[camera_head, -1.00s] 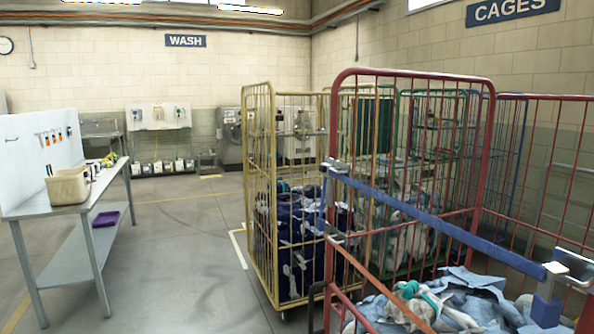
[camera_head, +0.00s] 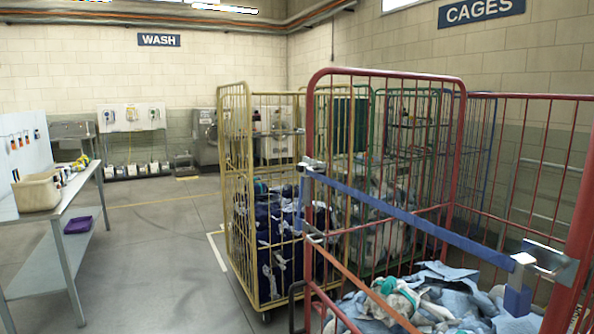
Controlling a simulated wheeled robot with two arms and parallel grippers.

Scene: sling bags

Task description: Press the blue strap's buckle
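The blue strap (camera_head: 420,225) runs taut across the open front of the red cage (camera_head: 385,73). It slopes down from a metal fitting (camera_head: 312,165) on the left post to the right post. A pale metal buckle (camera_head: 524,260) sits near its right end, beside a grey metal plate (camera_head: 548,258) at the right post. A short blue strap end (camera_head: 517,300) hangs below the buckle. I cannot tell whether the buckle is latched. Neither of my grippers is in view.
An orange strap (camera_head: 365,285) slopes lower across the red cage, over blue and white laundry (camera_head: 440,295). A yellow cage (camera_head: 234,180) with dark blue laundry stands left of it. A table (camera_head: 70,215) with a beige bin (camera_head: 37,192) is at left. The floor (camera_head: 150,270) between is clear.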

